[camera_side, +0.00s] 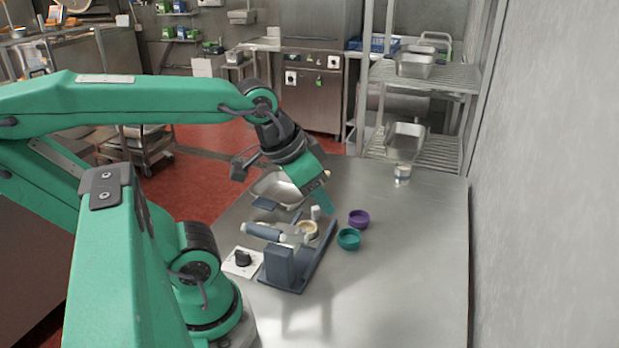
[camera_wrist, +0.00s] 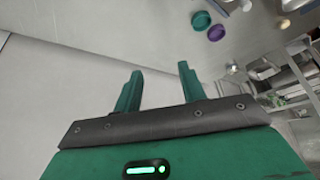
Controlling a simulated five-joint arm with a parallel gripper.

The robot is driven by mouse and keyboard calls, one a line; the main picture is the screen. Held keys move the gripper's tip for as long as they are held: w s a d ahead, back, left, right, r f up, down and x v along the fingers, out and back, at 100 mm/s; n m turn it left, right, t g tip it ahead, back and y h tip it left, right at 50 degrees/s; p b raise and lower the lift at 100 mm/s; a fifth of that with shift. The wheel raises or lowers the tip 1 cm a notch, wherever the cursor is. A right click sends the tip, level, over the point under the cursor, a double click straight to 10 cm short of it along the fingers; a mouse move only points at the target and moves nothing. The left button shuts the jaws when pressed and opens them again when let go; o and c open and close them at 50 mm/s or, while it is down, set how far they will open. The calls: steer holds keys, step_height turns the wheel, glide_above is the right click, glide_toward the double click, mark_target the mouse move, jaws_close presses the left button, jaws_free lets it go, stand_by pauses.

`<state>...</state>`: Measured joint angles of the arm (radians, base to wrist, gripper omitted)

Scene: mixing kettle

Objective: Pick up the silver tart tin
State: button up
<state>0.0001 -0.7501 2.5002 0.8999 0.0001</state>
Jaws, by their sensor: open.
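I cannot pick out the silver tart tin with certainty. A small silver-and-white round container (camera_side: 402,173) stands alone near the far right of the steel table; a small pale object (camera_wrist: 232,69) in the wrist view may be the same one. A teal cup (camera_side: 348,239) and a purple cup (camera_side: 359,218) stand side by side mid-table; the teal cup (camera_wrist: 201,20) and purple cup (camera_wrist: 216,33) also show in the wrist view. My gripper (camera_side: 324,201) is above the table, left of the purple cup. Its fingers (camera_wrist: 159,69) are apart with nothing between them.
A dark blue-grey lever press (camera_side: 288,265) stands front left of the cups, with a tan round piece (camera_side: 308,230) beside its lever. A silver pan (camera_side: 277,189) is behind it, partly under my arm. A wall borders the right. The table's right front (camera_side: 410,280) is clear.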

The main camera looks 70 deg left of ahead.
steer(key=shift+o, duration=0.2)
steer(key=o, duration=0.8)
steer(key=shift+c, duration=0.2)
steer(key=shift+w+a, duration=0.1)
steer(key=n+g, duration=0.6)
steer(key=n, duration=0.3)
glide_toward(307, 223)
steer(key=s+d, duration=0.1)
steer(key=d, duration=0.1)
steer(key=shift+s+d+f, duration=0.1)
steer(key=shift+f, duration=1.85)
steer(key=shift+s+d+f, duration=0.1)
steer(key=shift+f, duration=1.85)
